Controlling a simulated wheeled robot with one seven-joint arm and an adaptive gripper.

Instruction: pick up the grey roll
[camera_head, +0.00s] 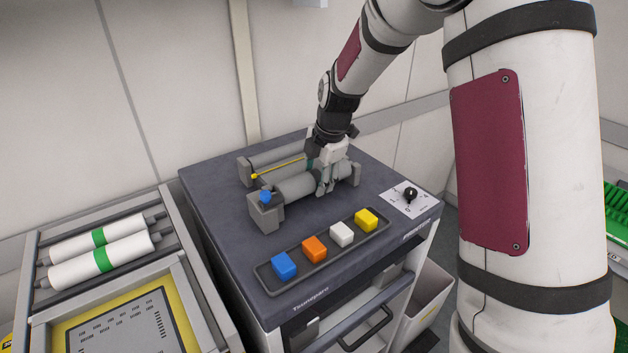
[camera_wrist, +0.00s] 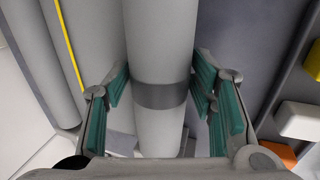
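The grey roll (camera_head: 295,188) lies on grey end supports on the dark trolley top in the head view. In the wrist view the roll (camera_wrist: 160,45) runs up the middle and has a darker grey band. My gripper (camera_head: 326,188) is over the roll, pointing down. In the wrist view my gripper's (camera_wrist: 163,105) teal-padded fingers stand on either side of the roll near the band. A gap shows between the pads and the roll on both sides, so it is open. My gripper hides part of the roll in the head view.
A second grey roll (camera_head: 280,156) lies behind, with a thin yellow rod (camera_head: 278,167) between. In front is a tray (camera_head: 327,255) of coloured blocks. A black knob (camera_head: 410,194) is at right. White green-banded rolls (camera_head: 98,258) lie on the left trolley.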

